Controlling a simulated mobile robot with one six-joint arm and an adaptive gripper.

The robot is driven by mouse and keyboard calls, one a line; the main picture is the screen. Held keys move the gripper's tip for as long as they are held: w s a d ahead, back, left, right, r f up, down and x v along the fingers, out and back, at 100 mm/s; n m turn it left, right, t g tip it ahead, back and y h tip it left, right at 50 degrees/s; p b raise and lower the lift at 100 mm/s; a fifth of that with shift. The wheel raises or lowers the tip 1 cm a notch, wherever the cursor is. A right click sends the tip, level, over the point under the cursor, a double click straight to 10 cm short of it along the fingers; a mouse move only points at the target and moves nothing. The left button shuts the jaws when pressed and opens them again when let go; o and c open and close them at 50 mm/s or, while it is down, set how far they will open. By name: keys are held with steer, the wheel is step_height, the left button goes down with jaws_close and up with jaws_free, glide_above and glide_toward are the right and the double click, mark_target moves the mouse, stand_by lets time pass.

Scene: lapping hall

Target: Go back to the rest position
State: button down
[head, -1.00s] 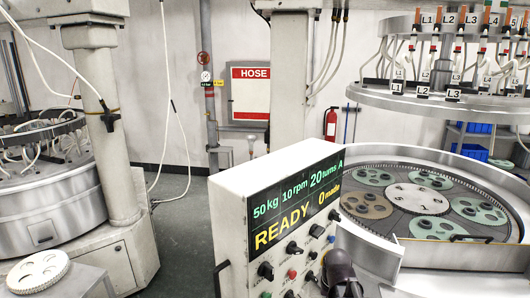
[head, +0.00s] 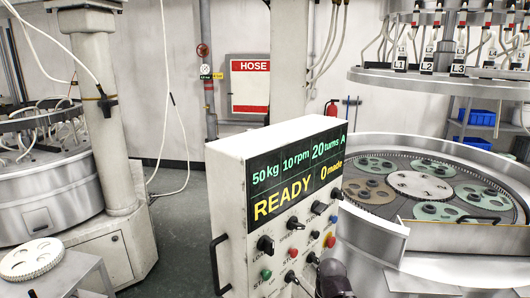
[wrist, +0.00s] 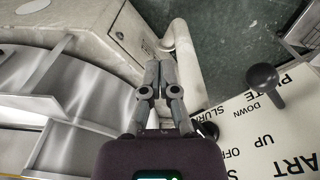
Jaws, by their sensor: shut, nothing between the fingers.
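In the wrist view my gripper (wrist: 158,92) points away from the camera, its two grey fingers together with nothing between them. It hangs in the air beside the white control panel, whose lettered face (wrist: 240,120) shows at the lower right. In the head view a dark part of my arm shows at the bottom edge, in front of the lower right of the control panel (head: 232,175). The fingers cannot be made out there. The panel's screen (head: 295,175) reads READY, 50 kg, 10 rpm, 20 turns and 0 made.
The panel's knobs and buttons stick out close to my arm; a black knob (wrist: 262,78) stands near the gripper. Right is the lapping machine's round table (head: 375,210) with several green carriers, under a raised ring (head: 430,80). A second machine (head: 50,195) stands left. Floor shows between.

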step_height(320, 180, down, 14)
steer(key=s+b, duration=0.1)
steer(key=b, duration=1.2)
steer(key=shift+s+f, duration=0.25)
steer(key=shift+s, duration=0.15)
steer(key=shift+d, duration=0.1)
